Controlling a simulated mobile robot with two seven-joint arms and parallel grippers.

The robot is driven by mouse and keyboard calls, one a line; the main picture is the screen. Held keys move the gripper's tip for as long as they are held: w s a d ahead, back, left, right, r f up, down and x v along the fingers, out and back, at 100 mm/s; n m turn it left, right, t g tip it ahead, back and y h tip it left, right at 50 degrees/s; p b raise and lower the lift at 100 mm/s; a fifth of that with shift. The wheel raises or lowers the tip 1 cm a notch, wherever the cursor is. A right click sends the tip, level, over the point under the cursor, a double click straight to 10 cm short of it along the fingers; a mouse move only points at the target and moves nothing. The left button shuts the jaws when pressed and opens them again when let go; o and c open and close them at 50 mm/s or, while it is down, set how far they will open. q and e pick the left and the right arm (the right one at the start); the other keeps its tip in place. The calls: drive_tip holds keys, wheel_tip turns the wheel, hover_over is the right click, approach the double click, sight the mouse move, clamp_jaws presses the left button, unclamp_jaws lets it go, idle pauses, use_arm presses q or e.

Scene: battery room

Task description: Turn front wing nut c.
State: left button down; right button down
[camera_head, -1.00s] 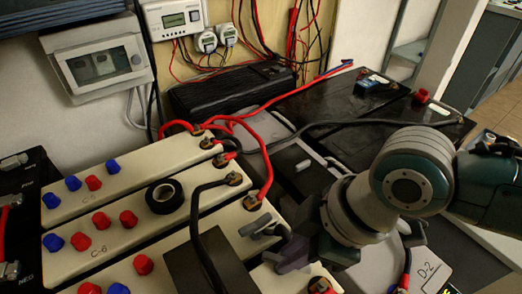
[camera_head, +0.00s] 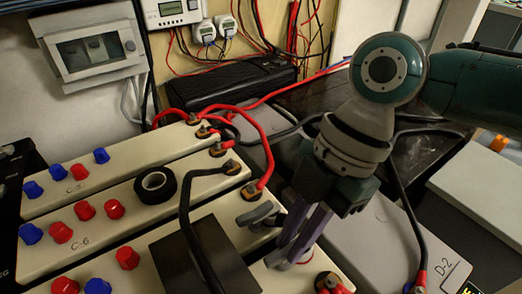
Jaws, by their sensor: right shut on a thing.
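My right gripper (camera_head: 280,260) comes down from the upper right with its purple fingers nearly upright, at the right end of a cream battery block (camera_head: 213,213). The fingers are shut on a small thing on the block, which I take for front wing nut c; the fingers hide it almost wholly. A grey winged part (camera_head: 257,214), which looks like another wing nut, stands just left of the fingers, apart from them. A red-booted terminal (camera_head: 327,283) lies just to the right and nearer. My left gripper is not in view.
A black cable (camera_head: 186,215) arches over a dark box (camera_head: 202,258) left of the gripper. Red cables (camera_head: 262,140) loop behind it. A black tape roll (camera_head: 155,184) sits on the C-6 block. A grey D-2 battery (camera_head: 370,240) lies right.

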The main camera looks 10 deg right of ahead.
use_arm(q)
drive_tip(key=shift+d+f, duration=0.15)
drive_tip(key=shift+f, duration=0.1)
use_arm(e)
drive_tip(key=shift+n, duration=0.3)
drive_tip(key=c, duration=0.9)
unclamp_jaws()
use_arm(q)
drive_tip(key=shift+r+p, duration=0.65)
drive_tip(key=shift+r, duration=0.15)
use_arm(e)
drive_tip(key=v, duration=1)
drive_tip(key=shift+w+a, duration=0.1)
